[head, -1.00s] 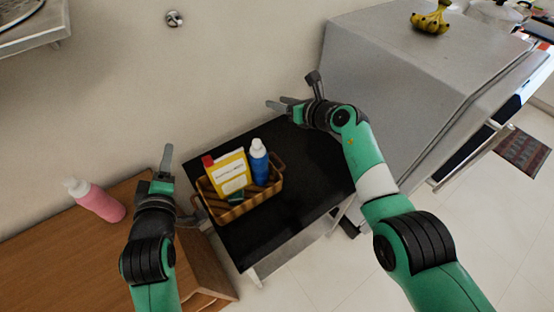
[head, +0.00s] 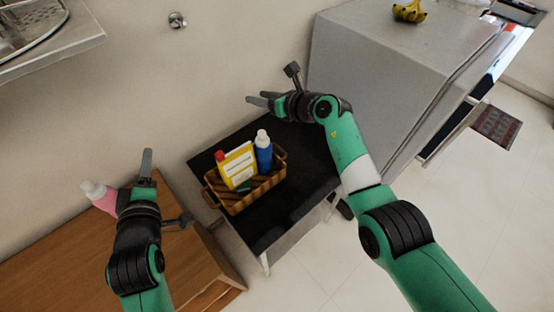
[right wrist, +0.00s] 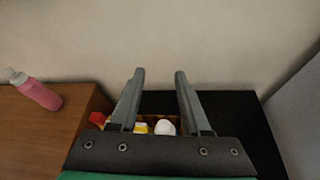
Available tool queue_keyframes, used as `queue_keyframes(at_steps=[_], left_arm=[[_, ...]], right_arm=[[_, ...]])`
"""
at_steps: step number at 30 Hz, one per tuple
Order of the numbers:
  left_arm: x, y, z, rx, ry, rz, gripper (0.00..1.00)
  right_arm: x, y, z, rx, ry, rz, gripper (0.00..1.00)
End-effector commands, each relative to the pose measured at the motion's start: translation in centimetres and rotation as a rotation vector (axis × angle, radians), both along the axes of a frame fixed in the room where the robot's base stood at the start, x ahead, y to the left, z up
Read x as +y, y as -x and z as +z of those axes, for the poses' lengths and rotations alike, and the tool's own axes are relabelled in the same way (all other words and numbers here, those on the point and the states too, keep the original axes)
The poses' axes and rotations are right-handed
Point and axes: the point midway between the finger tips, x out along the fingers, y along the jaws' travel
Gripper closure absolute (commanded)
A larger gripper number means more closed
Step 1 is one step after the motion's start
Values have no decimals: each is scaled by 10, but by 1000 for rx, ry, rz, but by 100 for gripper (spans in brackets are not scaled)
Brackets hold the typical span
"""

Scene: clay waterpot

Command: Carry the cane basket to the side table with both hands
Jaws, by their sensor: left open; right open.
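The brown cane basket (head: 247,197) stands upright on the black-topped side table (head: 295,205). It holds a yellow box with a red cap (head: 238,167) and a blue bottle with a white cap (head: 264,155). My left gripper (head: 166,189) is open and empty, left of the basket over the wooden cabinet, apart from the basket. My right gripper (head: 257,98) is open and empty, above and behind the basket, toward the wall. In the right wrist view the basket (right wrist: 152,121) is partly hidden behind the gripper's fingers and body.
A pink bottle (head: 102,197) stands on the wooden cabinet (head: 70,245), close by my left gripper. A grey appliance (head: 385,60) with bananas (head: 409,11) on top stands right of the table. The black tabletop is bare right of the basket.

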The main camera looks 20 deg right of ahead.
Motion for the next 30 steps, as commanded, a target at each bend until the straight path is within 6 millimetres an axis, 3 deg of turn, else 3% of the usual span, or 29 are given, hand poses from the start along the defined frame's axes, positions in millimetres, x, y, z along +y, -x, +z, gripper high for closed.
queue_keyframes(at_steps=[19, 30], left_arm=[[0, 0, 0, 0, 0, 0, 52], [0, 0, 0, 0, 0, 0, 52]], right_arm=[[-36, 82, 35, 2, 2, -8, 53], [-40, 93, 39, 3, 1, -8, 53]])
